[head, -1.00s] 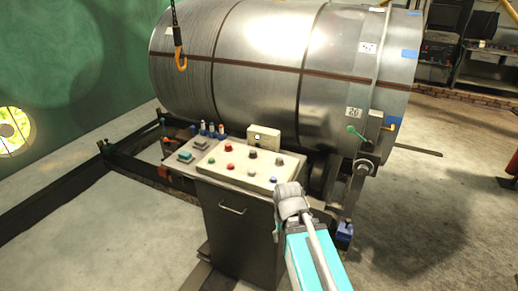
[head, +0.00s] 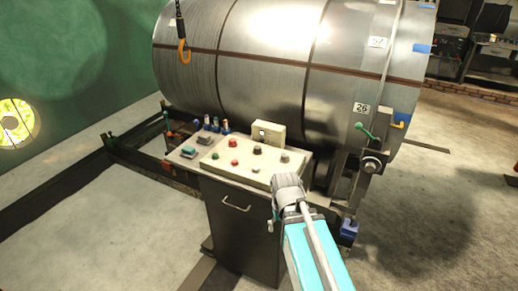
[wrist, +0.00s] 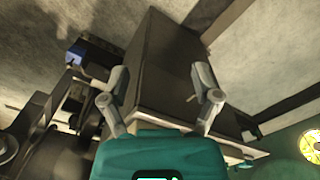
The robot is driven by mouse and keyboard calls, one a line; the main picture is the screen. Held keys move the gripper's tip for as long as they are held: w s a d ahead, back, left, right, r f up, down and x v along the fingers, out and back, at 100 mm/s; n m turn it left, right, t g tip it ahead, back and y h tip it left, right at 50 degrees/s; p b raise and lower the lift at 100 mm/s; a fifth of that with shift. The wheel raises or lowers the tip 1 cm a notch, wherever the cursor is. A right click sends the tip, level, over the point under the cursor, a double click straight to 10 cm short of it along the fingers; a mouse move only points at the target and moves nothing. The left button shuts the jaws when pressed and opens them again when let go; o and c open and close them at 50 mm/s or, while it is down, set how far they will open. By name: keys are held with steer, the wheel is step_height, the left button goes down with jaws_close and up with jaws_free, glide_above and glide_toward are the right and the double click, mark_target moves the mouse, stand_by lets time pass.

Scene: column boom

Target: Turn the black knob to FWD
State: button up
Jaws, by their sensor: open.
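The cream control panel (head: 222,167) sits on a dark cabinet (head: 240,230) in the head view. Two dark knobs are on it: one at the back middle (head: 257,150) and one near the right end (head: 285,157). Their labels and pointer directions are too small to read, so I cannot tell which is the black FWD knob. My gripper (wrist: 160,99) is open and empty in the wrist view, fingers spread, with the cabinet's dark side beyond it. No knob shows clearly in the wrist view.
An orange hook (head: 184,52) hangs at upper left. Floor (head: 110,230) is clear at left.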

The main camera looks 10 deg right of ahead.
mark_target(258, 147)
steer(key=w+r+n+p, duration=0.2)
steer(key=w+r+p, duration=0.2)
steer(key=w, duration=1.1)
steer(key=w+r+n+p, duration=0.3)
steer(key=w+r+p, duration=0.1)
steer(key=w, duration=1.1)
steer(key=w+r+n+p, duration=0.3)
steer(key=w+r+p, duration=0.2)
steer(key=w, duration=1)
steer(key=shift+w+a+r, duration=0.15)
steer(key=shift+r, duration=0.05)
steer(key=shift+f, duration=0.15)
steer(key=f+b, duration=0.6)
steer(key=b, duration=0.1)
steer(key=f+b, duration=0.6)
steer(key=f, duration=0.1)
steer(key=shift+s+a+f+b, duration=0.2)
steer(key=shift+f+b, duration=0.1)
steer(key=shift+b, duration=0.05)
steer(key=c, duration=1.1)
steer(key=shift+c, duration=0.2)
